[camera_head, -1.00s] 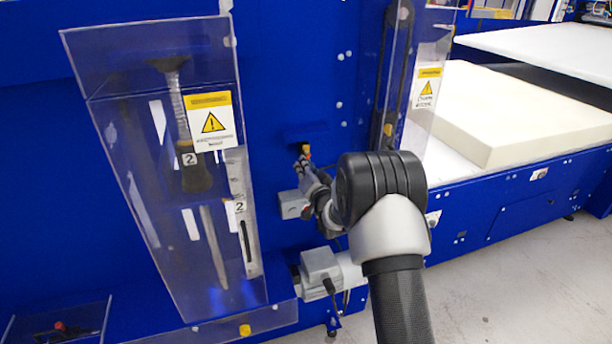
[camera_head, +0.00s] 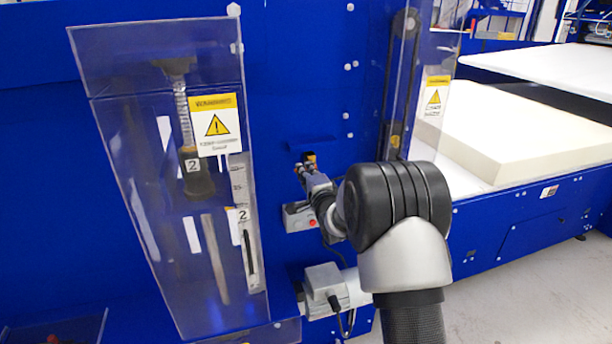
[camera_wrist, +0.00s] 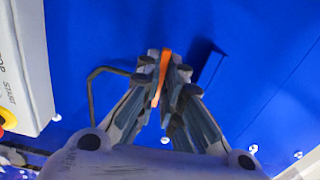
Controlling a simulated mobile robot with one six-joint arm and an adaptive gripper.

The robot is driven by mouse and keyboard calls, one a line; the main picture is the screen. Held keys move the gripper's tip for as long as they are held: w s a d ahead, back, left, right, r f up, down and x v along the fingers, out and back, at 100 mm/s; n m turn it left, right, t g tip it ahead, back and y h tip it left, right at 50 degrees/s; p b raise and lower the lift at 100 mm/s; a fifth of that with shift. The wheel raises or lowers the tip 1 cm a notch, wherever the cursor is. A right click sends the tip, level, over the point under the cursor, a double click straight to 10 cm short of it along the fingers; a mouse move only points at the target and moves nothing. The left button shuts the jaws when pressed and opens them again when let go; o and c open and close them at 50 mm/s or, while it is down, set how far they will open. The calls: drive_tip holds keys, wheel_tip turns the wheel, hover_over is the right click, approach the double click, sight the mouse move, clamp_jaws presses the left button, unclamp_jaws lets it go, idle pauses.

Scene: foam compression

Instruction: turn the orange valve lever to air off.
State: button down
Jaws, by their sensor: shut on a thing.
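The orange valve lever (camera_wrist: 163,72) stands out from the blue machine panel, seen as a thin orange strip in the wrist view. My gripper (camera_wrist: 164,72) is shut around it, with one fingertip on each side. In the head view my gripper (camera_head: 302,169) reaches the blue panel, and only a small orange-yellow spot of the lever (camera_head: 311,158) shows beside the fingertips. The valve body and any air on or off marking are hidden or too small to read.
A grey control box (camera_wrist: 22,65) with start lettering and a yellow-and-red button is close on the left. A clear guard (camera_head: 165,260) with a warning sign stands left of my arm. A grey motor-like unit (camera_head: 326,285) sits below. A foam block (camera_head: 540,130) lies on the right.

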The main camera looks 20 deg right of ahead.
drive_tip(key=shift+r+m, duration=0.15)
drive_tip(key=shift+m, duration=0.35)
drive_tip(key=c, duration=1.7)
unclamp_jaws()
drive_tip(key=s, duration=1.2)
drive_tip(key=shift+d, duration=0.25)
